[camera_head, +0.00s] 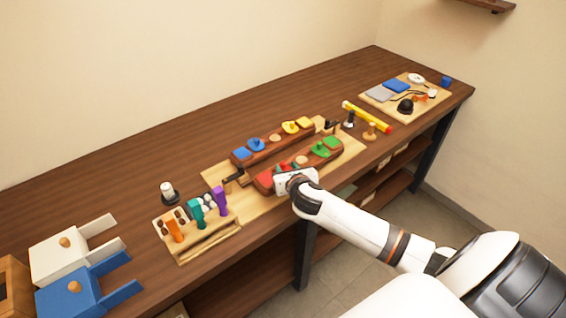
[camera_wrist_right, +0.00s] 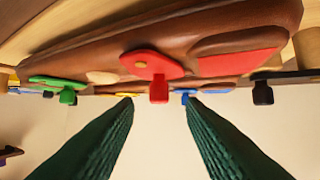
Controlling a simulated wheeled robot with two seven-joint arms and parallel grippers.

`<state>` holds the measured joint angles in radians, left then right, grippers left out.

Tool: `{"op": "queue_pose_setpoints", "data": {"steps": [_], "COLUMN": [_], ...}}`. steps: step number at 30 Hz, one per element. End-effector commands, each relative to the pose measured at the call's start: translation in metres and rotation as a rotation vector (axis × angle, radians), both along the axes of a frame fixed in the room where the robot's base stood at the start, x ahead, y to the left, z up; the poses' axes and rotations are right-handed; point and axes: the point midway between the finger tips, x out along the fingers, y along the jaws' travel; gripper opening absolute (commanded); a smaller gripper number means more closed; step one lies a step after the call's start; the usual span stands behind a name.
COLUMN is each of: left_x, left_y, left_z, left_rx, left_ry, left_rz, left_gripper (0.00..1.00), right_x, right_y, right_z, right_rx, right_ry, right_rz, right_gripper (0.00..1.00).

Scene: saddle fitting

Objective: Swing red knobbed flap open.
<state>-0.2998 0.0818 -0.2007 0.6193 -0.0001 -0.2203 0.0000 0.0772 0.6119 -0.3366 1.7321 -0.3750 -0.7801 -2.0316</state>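The red knobbed flap (camera_wrist_right: 148,62) shows in the right wrist view on the side of a brown wooden saddle body, with a small tan pivot spot on it. Its square red knob (camera_wrist_right: 158,90) sticks out toward me. A red patch (camera_wrist_right: 240,63) on the body shows beside the flap. My right gripper (camera_wrist_right: 159,100) is open. Its two dark green fingers are spread, with their tips either side of the knob in the picture; contact cannot be told. In the head view my right gripper is at the front brown body (camera_head: 308,164), near its red end (camera_head: 264,178). My left gripper is out of view.
The front body also has a green knobbed flap (camera_head: 320,150). Behind it stands a second body with blue (camera_head: 256,145) and yellow (camera_head: 291,127) flaps. A tool rack (camera_head: 207,238) stands left, a tray of small items (camera_head: 428,107) right. The table back is clear.

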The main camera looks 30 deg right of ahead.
Motion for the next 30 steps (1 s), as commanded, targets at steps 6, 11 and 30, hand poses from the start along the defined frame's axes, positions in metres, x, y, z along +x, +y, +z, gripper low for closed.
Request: {"op": "queue_pose_setpoints", "data": {"steps": [6, 11, 30], "left_x": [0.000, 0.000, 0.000], "left_y": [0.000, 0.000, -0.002], "left_z": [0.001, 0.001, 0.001], "left_rx": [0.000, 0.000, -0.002], "left_ry": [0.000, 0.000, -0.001], "left_rz": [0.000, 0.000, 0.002], "left_gripper": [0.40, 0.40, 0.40], "right_x": [0.028, 0.039, 0.041], "right_y": [-0.009, -0.012, -0.013], "right_z": [-0.012, -0.017, -0.018], "right_rx": [0.002, 0.003, 0.002], "right_ry": [0.000, 0.000, 0.000], "right_rz": [-0.002, 0.000, 0.000], "right_gripper": [0.37, 0.37, 0.00]}}
